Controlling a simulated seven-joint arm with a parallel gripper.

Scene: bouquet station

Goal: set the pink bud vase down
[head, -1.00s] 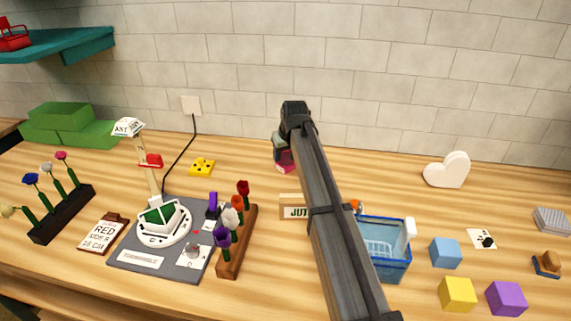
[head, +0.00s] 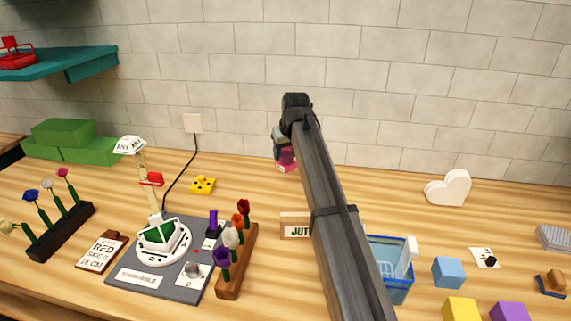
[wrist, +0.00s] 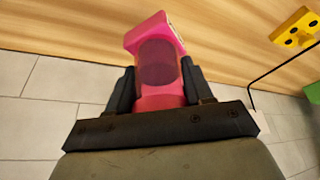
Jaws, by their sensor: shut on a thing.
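The pink bud vase (wrist: 160,62) is between the two fingers of my gripper (wrist: 158,88) in the wrist view. My gripper is shut on it. A dark round opening or patch shows on its near face. In the head view only a small pink part of the vase (head: 287,166) shows below my gripper (head: 281,150), near the back of the wooden counter by the tiled wall. My arm hides the rest. I cannot tell whether its base touches the counter (head: 345,190).
A yellow block with dark holes (head: 203,186) lies left of the vase; a black cord (head: 179,180) runs behind it. A jute-labelled box (head: 295,226) and a blue basket (head: 400,290) stand nearer. A white heart (head: 448,188) stands right. Counter around the vase looks clear.

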